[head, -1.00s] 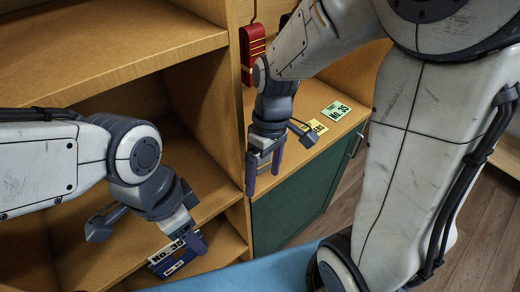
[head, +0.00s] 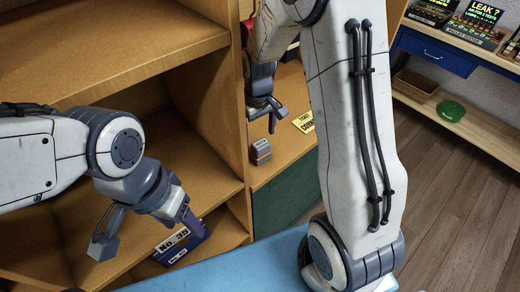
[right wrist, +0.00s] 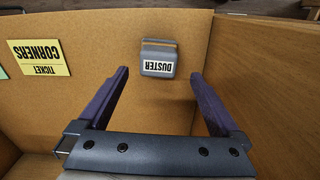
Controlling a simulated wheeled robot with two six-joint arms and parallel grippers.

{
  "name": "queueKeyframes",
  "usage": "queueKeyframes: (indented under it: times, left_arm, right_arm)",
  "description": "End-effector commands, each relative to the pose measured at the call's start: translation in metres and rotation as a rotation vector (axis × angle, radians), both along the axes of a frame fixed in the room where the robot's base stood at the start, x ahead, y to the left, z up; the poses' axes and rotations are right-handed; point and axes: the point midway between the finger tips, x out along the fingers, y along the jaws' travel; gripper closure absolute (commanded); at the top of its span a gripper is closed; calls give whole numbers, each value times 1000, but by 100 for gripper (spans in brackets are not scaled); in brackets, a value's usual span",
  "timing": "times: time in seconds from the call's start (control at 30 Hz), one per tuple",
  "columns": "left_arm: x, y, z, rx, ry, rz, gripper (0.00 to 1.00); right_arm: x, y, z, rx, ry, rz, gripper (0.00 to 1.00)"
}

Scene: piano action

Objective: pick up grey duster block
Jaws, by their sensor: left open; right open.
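The grey duster block (head: 260,150), with a white label, stands on the wooden shelf top in the head view. In the right wrist view the block (right wrist: 158,58) reads DUSTER upside down and lies just past and between the fingertips. My right gripper (head: 262,119) is open and empty, above the block and apart from it; its two purple fingers (right wrist: 160,76) are spread in the wrist view. My left gripper (head: 188,212) is open at the lower shelf, close to a blue item (head: 187,238) labelled No. 35; contact cannot be told.
A yellow TICKET CORNERS card (head: 303,121) lies on the shelf top to the right of the block; it also shows in the right wrist view (right wrist: 40,57). A wooden divider (head: 212,110) stands left of the right gripper. A blue surface (head: 230,270) is at the bottom.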

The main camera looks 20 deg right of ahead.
Motion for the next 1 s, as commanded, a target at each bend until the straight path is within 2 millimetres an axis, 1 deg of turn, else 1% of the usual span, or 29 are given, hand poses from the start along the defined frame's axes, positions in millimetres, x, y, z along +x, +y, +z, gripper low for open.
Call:
queueKeyframes:
  times: [0.17,0.3,0.43,0.53,0.73,0.77,0.8,0.87,0.9,1.0]
  left_arm:
    - [0,0,5,0,0,-1,39]
    - [0,0,14,0,0,-1,39]
    - [0,0,16,0,0,-1,39]
    - [0,0,17,0,0,-1,39]
    - [0,0,16,0,0,-1,39]
    - [0,0,16,0,0,-1,39]
    - [0,0,16,0,0,-1,39]
    - [0,0,16,0,0,-1,39]
    - [0,0,16,0,0,-1,39]
    - [0,0,16,0,0,-1,39]
  right_arm:
    - [-2,-1,-12,0,3,0,0]
    - [-6,-5,-33,0,6,-1,0]
    - [-6,-4,-51,1,3,0,0]
    - [-5,-4,-57,1,1,1,0]
    - [-5,-4,-58,0,-1,1,0]
    - [-5,-4,-58,0,-1,1,4]
    - [-5,-4,-58,0,-1,1,19]
    - [-5,-4,-58,0,-1,1,42]
    - [-5,-4,-58,0,-1,1,57]
    - [-5,-4,-58,0,-1,1,91]
